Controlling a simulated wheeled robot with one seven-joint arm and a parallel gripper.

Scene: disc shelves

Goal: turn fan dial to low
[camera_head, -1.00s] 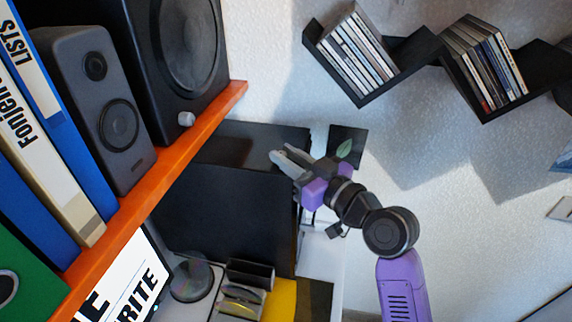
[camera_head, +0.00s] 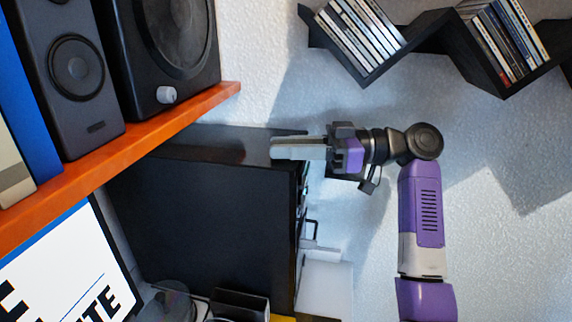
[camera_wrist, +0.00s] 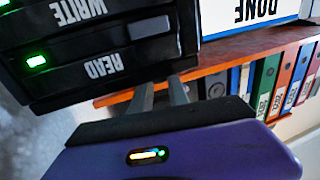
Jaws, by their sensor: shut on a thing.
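A black computer tower (camera_head: 205,215) stands under the orange shelf in the head view. In the wrist view its front panel (camera_wrist: 52,86) shows upside down, with READ and WRITE labels and green lights. My gripper (camera_head: 272,148) is level at the tower's upper front corner in the head view. In the wrist view its two grey fingers (camera_wrist: 163,84) reach to the panel's edge by the READ label, close together. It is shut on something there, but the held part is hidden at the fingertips. I cannot make out the fan dial or its setting.
Speakers (camera_head: 172,40) stand on the orange shelf (camera_head: 115,155), close above the tower. Dark zigzag shelves (camera_head: 435,38) with discs hang on the wall at the upper right. A monitor (camera_head: 75,270) is at the lower left. Binders (camera_wrist: 265,85) show in the wrist view.

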